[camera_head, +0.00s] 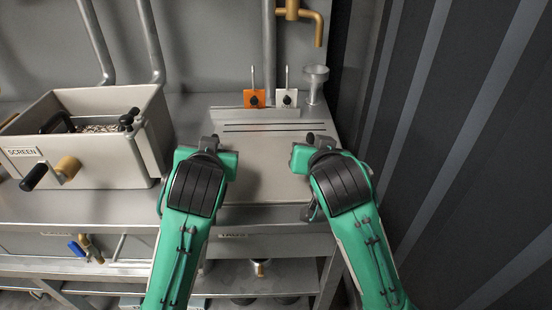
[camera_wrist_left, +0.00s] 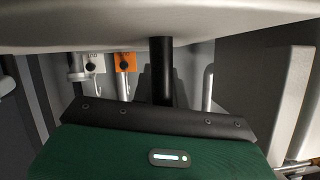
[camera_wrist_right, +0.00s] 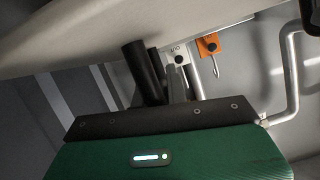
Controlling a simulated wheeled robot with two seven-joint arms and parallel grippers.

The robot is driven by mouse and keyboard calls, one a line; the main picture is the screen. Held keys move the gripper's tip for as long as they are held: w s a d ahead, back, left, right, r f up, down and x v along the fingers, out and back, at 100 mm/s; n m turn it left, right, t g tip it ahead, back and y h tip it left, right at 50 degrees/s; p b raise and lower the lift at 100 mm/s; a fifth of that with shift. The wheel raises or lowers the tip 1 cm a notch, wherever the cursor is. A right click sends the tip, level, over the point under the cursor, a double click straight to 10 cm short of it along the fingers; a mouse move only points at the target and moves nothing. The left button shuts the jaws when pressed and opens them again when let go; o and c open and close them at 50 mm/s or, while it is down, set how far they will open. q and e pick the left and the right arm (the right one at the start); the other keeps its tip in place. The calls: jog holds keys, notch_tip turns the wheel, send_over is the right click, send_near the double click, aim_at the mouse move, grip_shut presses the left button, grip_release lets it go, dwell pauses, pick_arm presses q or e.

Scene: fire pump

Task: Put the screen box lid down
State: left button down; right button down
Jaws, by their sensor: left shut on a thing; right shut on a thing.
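The screen box lid (camera_head: 265,158) is a flat pale grey plate at the right end of the counter in the head view. My left gripper (camera_head: 212,142) is shut on a black lid handle, which shows in the left wrist view (camera_wrist_left: 161,70). My right gripper (camera_head: 313,140) is shut on the other black handle, seen slanted in the right wrist view (camera_wrist_right: 143,70). The lid's pale surface fills the edge of both wrist views. Whether it touches the counter, I cannot tell. The screen box (camera_head: 100,165), labelled SCREEN, stands open at the left with granular contents showing.
Orange (camera_head: 254,98) and white (camera_head: 287,98) tagged fittings stand behind the lid, with a clear cup-like piece (camera_head: 315,84) at their right. A brass spout (camera_head: 318,28) hangs above. The dark ribbed wall (camera_head: 450,130) rises close on the right. A lower shelf (camera_head: 230,283) holds more fittings.

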pick_arm(q)
jog(key=c, duration=1.4)
grip_release()
jog(key=shift+a, duration=0.1)
pick_arm(e)
jog(key=c, duration=1.4)
grip_release()
jog(key=shift+d, duration=0.1)
pick_arm(q)
jog(key=shift+s, duration=0.2)
jog(key=v, duration=0.6)
jog(key=shift+s+r, duration=0.2)
jog(key=shift+s, duration=0.15)
pick_arm(e)
jog(key=shift+s, duration=0.1)
pick_arm(q)
jog(key=shift+s, duration=0.15)
pick_arm(e)
jog(key=shift+s, duration=0.2)
jog(key=v, duration=0.7)
pick_arm(q)
jog(key=shift+r, duration=0.15)
pick_arm(e)
jog(key=shift+r, duration=0.15)
